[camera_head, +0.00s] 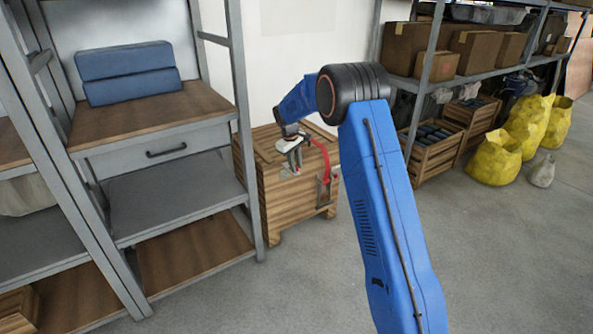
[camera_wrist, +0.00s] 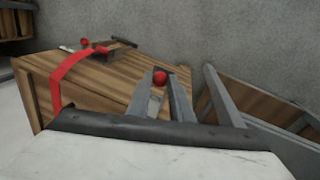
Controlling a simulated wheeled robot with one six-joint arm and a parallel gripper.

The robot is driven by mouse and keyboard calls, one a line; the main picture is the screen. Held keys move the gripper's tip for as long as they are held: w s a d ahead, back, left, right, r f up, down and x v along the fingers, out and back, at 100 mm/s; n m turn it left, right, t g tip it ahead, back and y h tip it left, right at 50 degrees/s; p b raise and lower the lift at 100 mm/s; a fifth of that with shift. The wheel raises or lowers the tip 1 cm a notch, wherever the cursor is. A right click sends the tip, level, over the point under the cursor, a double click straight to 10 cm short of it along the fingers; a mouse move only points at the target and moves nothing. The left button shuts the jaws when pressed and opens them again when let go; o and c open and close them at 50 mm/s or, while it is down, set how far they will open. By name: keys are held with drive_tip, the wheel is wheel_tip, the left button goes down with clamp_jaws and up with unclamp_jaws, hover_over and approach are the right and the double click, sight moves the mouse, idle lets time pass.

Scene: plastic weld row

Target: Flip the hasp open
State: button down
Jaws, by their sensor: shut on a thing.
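A wooden chest (camera_head: 270,210) stands beside the grey shelf; its planks also fill the left half of the wrist view (camera_wrist: 100,83). A red strap, seemingly the hasp (camera_head: 325,160), curves down the chest's front toward a metal plate (camera_head: 325,190). In the wrist view the red strap (camera_wrist: 68,75) bends over the chest's edge from a small bracket. My gripper (camera_head: 292,158) is at the chest's upper front, left of the strap. In the wrist view its fingers close on a small red knob (camera_wrist: 160,78). Whether the knob is joined to the strap is unclear.
A grey shelf unit with a drawer (camera_head: 160,150) and blue cushions (camera_head: 125,72) stands close on the left. Cardboard boxes (camera_head: 405,48), wooden crates (camera_head: 435,150) and yellow bags (camera_head: 495,158) are at the right. The floor (camera_head: 500,260) is clear in front.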

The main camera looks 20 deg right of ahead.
drive_tip(key=shift+w+a+r+g, duration=0.2)
drive_tip(key=shift+w+r+g, duration=0.35)
drive_tip(key=shift+r+g, duration=0.25)
drive_tip(key=shift+r+h, duration=0.2)
drive_tip(key=shift+h, duration=0.1)
drive_tip(key=c, duration=1.6)
unclamp_jaws()
drive_tip(key=shift+f, duration=0.1)
drive_tip(key=v, duration=1.7)
drive_tip(key=shift+w+r, duration=0.1)
drive_tip(key=shift+r, duration=0.1)
